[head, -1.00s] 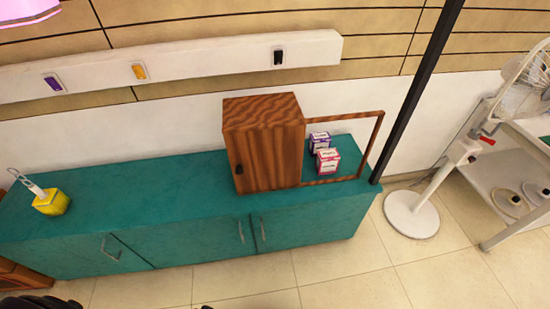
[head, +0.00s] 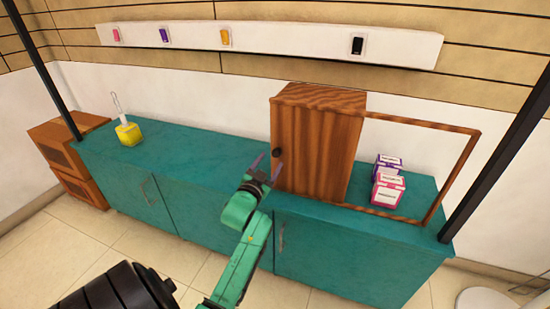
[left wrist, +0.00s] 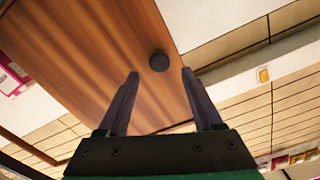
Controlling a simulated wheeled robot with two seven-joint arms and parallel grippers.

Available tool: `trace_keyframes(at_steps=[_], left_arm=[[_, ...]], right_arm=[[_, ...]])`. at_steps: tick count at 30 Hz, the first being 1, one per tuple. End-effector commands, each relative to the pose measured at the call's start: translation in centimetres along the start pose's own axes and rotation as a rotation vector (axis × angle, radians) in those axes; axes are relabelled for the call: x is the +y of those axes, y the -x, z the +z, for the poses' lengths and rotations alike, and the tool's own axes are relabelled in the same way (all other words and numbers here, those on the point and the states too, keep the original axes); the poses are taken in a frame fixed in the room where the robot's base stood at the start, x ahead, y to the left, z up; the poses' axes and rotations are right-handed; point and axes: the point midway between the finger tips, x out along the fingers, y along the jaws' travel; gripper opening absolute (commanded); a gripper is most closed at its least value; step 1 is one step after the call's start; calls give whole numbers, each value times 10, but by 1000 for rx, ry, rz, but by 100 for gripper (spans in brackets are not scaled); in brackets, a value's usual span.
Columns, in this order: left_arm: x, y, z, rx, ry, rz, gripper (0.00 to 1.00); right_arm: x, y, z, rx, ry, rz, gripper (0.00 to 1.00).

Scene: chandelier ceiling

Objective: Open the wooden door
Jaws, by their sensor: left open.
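The wooden cabinet with its striped wooden door (head: 315,150) stands on the teal counter in the head view, and the door is shut. A dark round knob (head: 277,152) sits near the door's left edge; it also shows in the left wrist view (left wrist: 158,62). My left gripper (head: 268,163) is open just in front of the knob, slightly left of it and low. In the left wrist view the knob appears beyond the two fingertips (left wrist: 160,75), between them, and apart from them. My right gripper is not seen.
An open wooden frame (head: 478,160) adjoins the cabinet on the right, with a pink box (head: 388,190) and a purple box (head: 386,163) by it. A yellow holder (head: 128,134) stands far left on the teal counter (head: 185,150). Black poles (head: 505,150) rise at both sides.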

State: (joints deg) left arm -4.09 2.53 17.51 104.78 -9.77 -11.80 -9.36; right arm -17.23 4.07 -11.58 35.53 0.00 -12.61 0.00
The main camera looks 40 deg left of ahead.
Motion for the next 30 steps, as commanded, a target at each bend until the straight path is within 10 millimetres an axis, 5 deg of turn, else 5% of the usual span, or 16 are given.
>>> trace_keyframes(at_steps=[6, 15, 16, 21, 30], left_arm=[[1, -42, 1, 0, 0, 1, 67], [1, -48, 1, -2, 0, 2, 67], [1, -48, 1, -2, 0, 2, 63], [1, -48, 1, -2, 1, 2, 0], [1, -48, 1, -2, 1, 2, 0]], right_arm=[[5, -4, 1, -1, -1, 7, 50], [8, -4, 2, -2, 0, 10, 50], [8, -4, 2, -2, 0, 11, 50], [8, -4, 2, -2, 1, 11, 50], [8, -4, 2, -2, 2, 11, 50]])
